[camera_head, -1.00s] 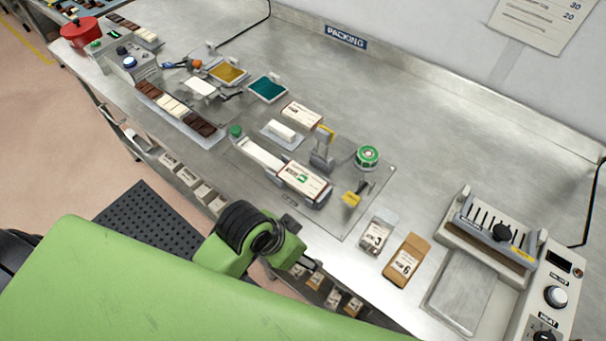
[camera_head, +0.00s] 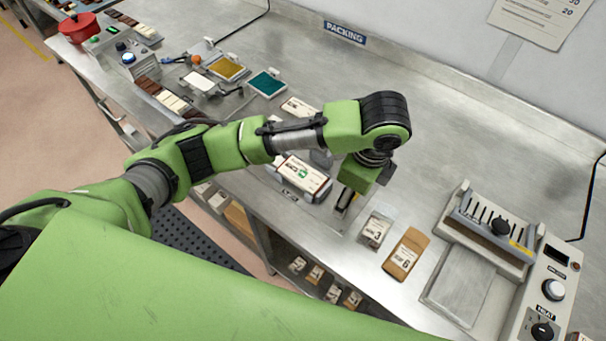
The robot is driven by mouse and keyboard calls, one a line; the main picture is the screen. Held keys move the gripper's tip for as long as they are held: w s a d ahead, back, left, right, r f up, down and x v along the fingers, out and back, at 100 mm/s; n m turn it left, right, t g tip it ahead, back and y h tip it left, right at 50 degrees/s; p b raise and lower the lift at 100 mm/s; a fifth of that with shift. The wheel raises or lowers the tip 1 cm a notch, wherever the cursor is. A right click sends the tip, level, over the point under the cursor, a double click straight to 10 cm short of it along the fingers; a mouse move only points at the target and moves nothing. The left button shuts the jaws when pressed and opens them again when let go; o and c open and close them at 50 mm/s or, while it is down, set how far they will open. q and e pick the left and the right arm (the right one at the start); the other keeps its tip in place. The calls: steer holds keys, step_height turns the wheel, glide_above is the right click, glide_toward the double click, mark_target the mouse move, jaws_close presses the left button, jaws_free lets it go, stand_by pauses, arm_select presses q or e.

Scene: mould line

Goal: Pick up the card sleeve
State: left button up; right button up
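My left arm reaches across the metal table from the left, and its gripper (camera_head: 344,205) points down near the front edge. It is small and partly hidden by its own wrist, so its opening is unclear. A white-and-brown printed carton (camera_head: 303,176), possibly the card sleeve, lies just left of the gripper, partly behind the arm. A grey pack marked 3 (camera_head: 376,230) and a brown card pack marked 6 (camera_head: 406,254) lie to the right, apart from the gripper. I cannot tell for certain which is the card sleeve. My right gripper is not in view.
A sealing machine (camera_head: 492,235) with a heat control box (camera_head: 545,295) stands at the right. Teal (camera_head: 267,83) and yellow (camera_head: 228,68) trays and chocolate bars (camera_head: 168,98) lie at the left. Another printed carton (camera_head: 298,107) lies behind the arm. The back right table is clear.

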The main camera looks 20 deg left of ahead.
arm_select(q)
steer(key=w+a+r+m+y, duration=0.1)
steer(key=w+a+r+y, duration=0.2)
steer(key=w+a+r, duration=0.3)
glide_toward(304, 175)
steer(key=x, duration=0.2)
steer(key=shift+w+f, duration=0.15)
steer(key=shift+f, duration=0.15)
steer(key=p+x, duration=0.3)
steer(key=x, duration=0.1)
steer(key=shift+a+f, duration=0.2)
steer(key=shift+a, duration=0.1)
steer(key=shift+a+f, duration=0.2)
steer(key=shift+f, duration=0.35)
steer(key=c, duration=1.2)
